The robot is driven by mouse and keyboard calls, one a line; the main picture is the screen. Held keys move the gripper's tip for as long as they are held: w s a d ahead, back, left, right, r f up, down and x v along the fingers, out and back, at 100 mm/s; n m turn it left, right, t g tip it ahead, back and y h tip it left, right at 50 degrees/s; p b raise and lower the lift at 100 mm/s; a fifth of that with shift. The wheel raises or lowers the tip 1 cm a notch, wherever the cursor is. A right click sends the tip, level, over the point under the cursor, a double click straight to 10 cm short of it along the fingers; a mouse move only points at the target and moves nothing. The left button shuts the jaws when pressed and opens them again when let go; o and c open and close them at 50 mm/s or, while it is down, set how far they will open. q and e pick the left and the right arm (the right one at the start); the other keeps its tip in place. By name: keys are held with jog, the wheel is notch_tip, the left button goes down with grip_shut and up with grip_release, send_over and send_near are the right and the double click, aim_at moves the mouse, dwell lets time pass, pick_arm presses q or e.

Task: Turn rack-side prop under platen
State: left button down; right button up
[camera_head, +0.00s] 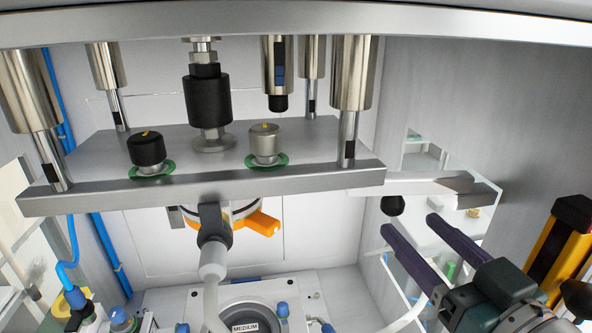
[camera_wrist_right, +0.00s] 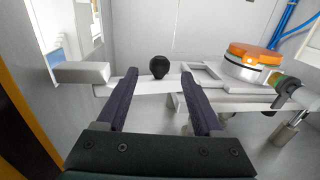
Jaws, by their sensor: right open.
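A light grey metal bar (camera_head: 425,184), which looks like the rack-side prop, runs from the right end of the platen (camera_head: 300,130) toward the right wall. A black round knob (camera_head: 392,205) sits at the bar. In the right wrist view the knob (camera_wrist_right: 159,67) shows ahead, between the fingertip lines, with the bar (camera_wrist_right: 145,84) behind the fingers. My right gripper (camera_head: 411,226) is open and empty, its dark purple fingers pointing at the knob from the front right. I see no contact with the knob. My left gripper is not in view.
Steel columns (camera_head: 355,75) stand around the platen. An orange-handled round part (camera_head: 262,224) is below it. A dial-like part marked MEDIUM (camera_head: 245,325) lies on the base. A yellow-and-black post (camera_head: 562,240) stands at the right, near a grey wall.

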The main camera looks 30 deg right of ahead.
jog(key=shift+s, duration=0.25)
